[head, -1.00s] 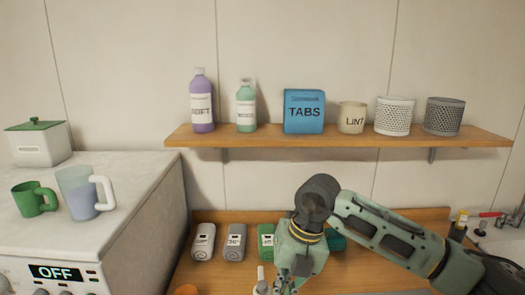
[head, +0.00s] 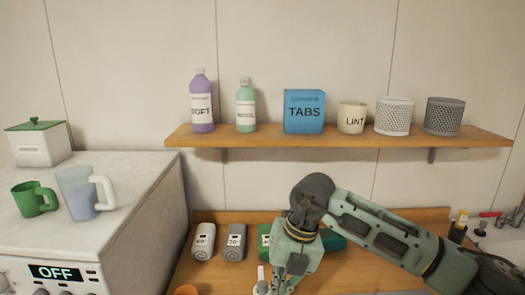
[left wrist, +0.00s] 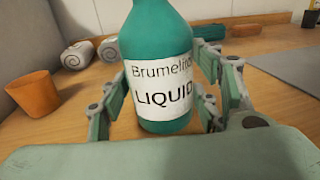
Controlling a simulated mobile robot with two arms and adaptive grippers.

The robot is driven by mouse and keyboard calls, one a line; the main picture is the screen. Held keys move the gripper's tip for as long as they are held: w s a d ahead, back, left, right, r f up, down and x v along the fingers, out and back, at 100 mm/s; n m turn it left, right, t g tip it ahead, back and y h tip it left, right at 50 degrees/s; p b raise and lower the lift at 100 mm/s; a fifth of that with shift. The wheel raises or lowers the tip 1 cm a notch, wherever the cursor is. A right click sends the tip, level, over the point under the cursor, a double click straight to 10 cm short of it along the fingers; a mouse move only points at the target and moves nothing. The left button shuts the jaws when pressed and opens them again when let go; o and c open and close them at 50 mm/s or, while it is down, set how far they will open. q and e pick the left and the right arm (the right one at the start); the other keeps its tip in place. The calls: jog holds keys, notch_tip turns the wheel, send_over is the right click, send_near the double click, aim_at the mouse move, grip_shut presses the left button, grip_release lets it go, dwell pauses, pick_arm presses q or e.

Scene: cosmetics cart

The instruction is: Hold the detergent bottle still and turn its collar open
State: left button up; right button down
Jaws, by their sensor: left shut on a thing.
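The detergent bottle (left wrist: 163,45) is teal with a white "LIQUID" label and stands upright on the wooden counter in the left wrist view. My left gripper (left wrist: 165,110) is shut on it, with one finger linkage on each side. The bottle's top is cut off in that view. In the head view a small white upright piece (head: 261,276) shows at the bottom edge; I cannot tell if it is the bottle's top. My right gripper (head: 276,287) points down just right of it, partly cut off by the frame, and its fingers do not show clearly. The collar is not clearly visible.
An orange cup (left wrist: 34,94) stands left of the bottle. Rolled towels (head: 235,242) lie at the back of the counter. A shelf (head: 340,139) above holds bottles, a TABS box and pots.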

jog(key=shift+w+d, duration=0.1)
jog(key=shift+w, duration=0.15)
jog(key=shift+w, duration=0.7)
jog(key=shift+w, duration=0.15)
dwell(0.4)
jog(key=a+v, duration=0.1)
jog(key=v, duration=0.4)
jog(key=shift+w+d+r, duration=0.15)
jog(key=shift+d+r, duration=0.05)
jog(key=shift+r, duration=0.35)
